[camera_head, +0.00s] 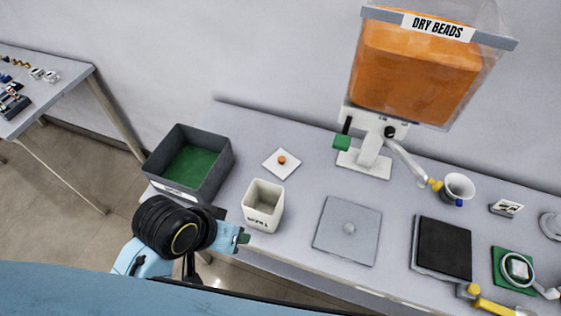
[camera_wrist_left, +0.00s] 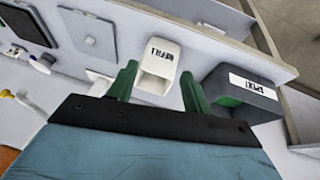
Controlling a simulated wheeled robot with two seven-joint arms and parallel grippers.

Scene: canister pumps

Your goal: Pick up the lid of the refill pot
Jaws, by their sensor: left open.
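The lid (camera_head: 281,162) is a white square plate with an orange knob, lying flat on the table behind the refill pot. The refill pot (camera_head: 264,203) is a cream, open-topped square pot with lettering on its front; it also shows in the left wrist view (camera_wrist_left: 157,62). My left gripper (camera_head: 242,238) is open and empty, at the table's front edge just in front of the pot. Its green fingers (camera_wrist_left: 158,80) show in the left wrist view. A white corner there, partly hidden by the gripper, may be the lid. My right gripper is not in view.
A dark grey bin (camera_head: 218,158) with a green floor stands left of the pot. A grey plate with a knob (camera_head: 347,232) lies to the right. A white stand (camera_head: 364,163) under the DRY BEADS hopper (camera_head: 415,70) is behind. A black pad (camera_head: 443,250) lies farther right.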

